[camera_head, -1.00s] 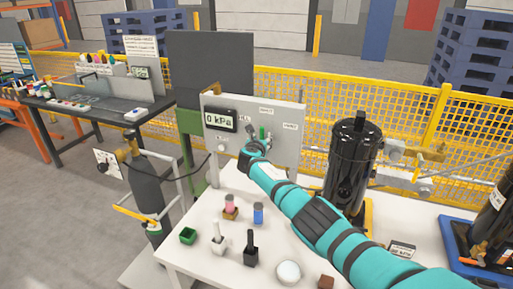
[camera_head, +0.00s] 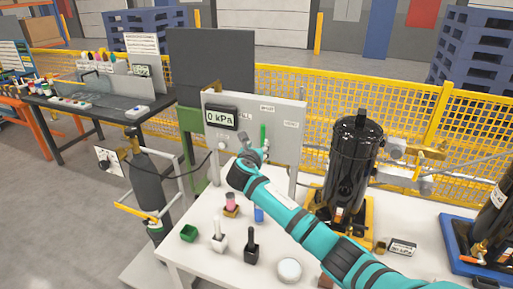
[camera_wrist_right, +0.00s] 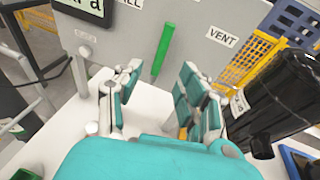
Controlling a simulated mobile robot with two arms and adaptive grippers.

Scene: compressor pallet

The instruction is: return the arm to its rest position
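My right arm, teal with dark bands, reaches across the white table toward the grey gauge panel (camera_head: 285,118). My right gripper (camera_head: 250,155) is in front of the panel's lower part, below an upright green lever (camera_head: 263,135). In the right wrist view, the two fingers (camera_wrist_right: 158,98) are spread with nothing between them. The green lever (camera_wrist_right: 162,52) stands beyond the fingertips, apart from them, left of the VENT label (camera_wrist_right: 221,37). The panel display (camera_head: 219,118) reads 0 kPa. My left gripper is not in view.
A black compressor (camera_head: 354,165) stands right of the arm, close to it. Small fixtures, including a green box (camera_head: 188,233), a black block (camera_head: 251,252) and a white round puck (camera_head: 289,270), sit on the table (camera_head: 190,268) below the arm. A gas cylinder (camera_head: 147,180) stands left.

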